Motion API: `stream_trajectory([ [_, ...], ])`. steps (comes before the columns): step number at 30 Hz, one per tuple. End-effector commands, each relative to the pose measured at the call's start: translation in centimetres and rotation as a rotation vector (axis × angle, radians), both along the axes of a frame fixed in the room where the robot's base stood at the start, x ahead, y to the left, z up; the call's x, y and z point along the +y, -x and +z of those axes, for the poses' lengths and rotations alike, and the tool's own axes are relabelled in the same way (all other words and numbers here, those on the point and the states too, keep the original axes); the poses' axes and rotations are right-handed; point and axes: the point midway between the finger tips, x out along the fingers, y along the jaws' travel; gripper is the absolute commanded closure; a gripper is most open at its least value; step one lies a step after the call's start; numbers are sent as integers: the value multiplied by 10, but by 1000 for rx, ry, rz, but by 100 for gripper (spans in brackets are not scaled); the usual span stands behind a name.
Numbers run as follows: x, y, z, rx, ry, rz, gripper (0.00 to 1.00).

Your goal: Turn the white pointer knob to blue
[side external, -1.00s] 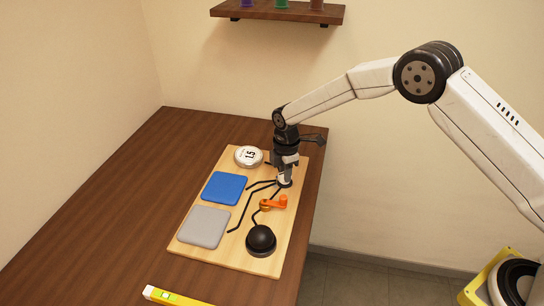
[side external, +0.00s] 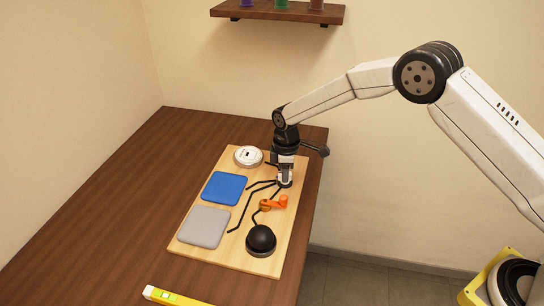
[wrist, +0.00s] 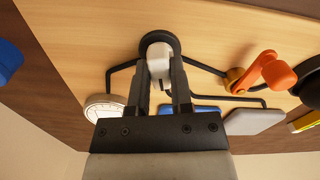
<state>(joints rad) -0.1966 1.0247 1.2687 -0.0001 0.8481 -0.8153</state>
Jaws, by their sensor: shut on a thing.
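The white pointer knob (wrist: 158,60) sits in a round black ring on the wooden board. In the side view only a little of it shows, low under my gripper (side external: 285,178). In the wrist view the two fingers of my gripper (wrist: 161,78) are shut on the knob, one on each side. Which way its pointer faces is hard to tell. The blue square pad (side external: 225,188) lies left of the knob on the board, and part of it shows behind the fingers in the wrist view.
The wooden board (side external: 190,251) also carries a round white dial (side external: 249,156), a grey pad (side external: 204,227), an orange lever (side external: 275,203) and a black dome (side external: 261,240). Black lines run from the knob's ring. A yellow level (side external: 172,296) lies at the table's front.

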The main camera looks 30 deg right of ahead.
Motion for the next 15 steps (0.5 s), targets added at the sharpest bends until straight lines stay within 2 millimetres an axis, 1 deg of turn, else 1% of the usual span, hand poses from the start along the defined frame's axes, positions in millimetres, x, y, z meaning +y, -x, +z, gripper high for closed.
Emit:
stream_trajectory([
  [15,0,0,0,1,0,-493,100],
])
